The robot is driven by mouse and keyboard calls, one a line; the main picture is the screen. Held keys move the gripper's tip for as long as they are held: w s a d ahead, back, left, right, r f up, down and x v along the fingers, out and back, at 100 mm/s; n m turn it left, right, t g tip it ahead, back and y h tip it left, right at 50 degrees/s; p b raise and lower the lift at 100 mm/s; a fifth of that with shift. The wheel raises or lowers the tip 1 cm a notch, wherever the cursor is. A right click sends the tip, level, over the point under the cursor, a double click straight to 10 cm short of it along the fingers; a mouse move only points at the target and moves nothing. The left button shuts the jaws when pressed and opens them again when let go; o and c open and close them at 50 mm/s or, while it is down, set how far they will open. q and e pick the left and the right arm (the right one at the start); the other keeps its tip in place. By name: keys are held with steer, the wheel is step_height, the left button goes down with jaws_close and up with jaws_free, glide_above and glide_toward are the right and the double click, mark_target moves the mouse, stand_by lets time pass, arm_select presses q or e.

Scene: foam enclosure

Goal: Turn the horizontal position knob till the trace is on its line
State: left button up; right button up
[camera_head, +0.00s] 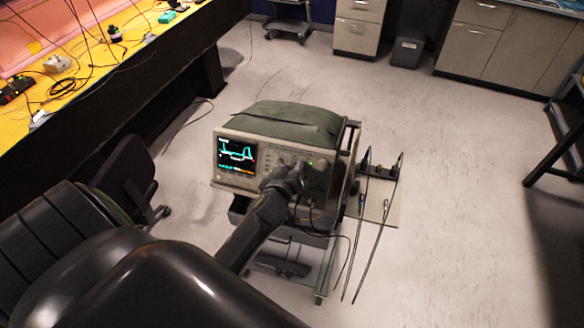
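The oscilloscope (236,178) stands on a cart in the middle of the view, with a green cover on top. Its lit screen (237,155) is on the left of the front panel and shows a cyan trace with small coloured text below. My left arm comes in from the lower left. My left gripper (290,172) is at the panel's controls, right of the screen, and covers part of them. The horizontal position knob cannot be made out, and whether the fingers touch or grip a knob cannot be told. My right gripper is not in view.
The cart (322,270) has lower shelves, and cables hang at its front and right. A yellow-topped bench (90,75) with cables runs along the upper left. A dark chair (128,175) is left of the cart. Cabinets (510,45) line the back.

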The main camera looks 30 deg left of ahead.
arm_select(q)
jaws_close()
steer(key=shift+f, duration=0.1)
steer(key=shift+f+n+b, duration=0.15)
steer(key=shift+n+b, duration=0.55)
steer(key=shift+b, duration=0.25)
steer(key=shift+n+b, duration=0.8)
steer(key=shift+b, duration=0.05)
steer(key=n+b, duration=0.2)
steer(key=n, duration=0.1)
steer(key=shift+n+g+y, duration=0.3)
steer(key=n+b, duration=0.1)
steer(key=n, duration=0.1)
steer(key=shift+n+b, duration=0.35)
steer(key=shift+n, duration=0.05)
steer(key=n, duration=0.2)
steer(key=shift+r+n+b, duration=0.2)
steer(key=shift+n+b, duration=0.2)
steer(key=n, duration=0.5)
steer(key=shift+w+n+g+b, duration=0.1)
steer(key=shift+n+g+b, duration=0.2)
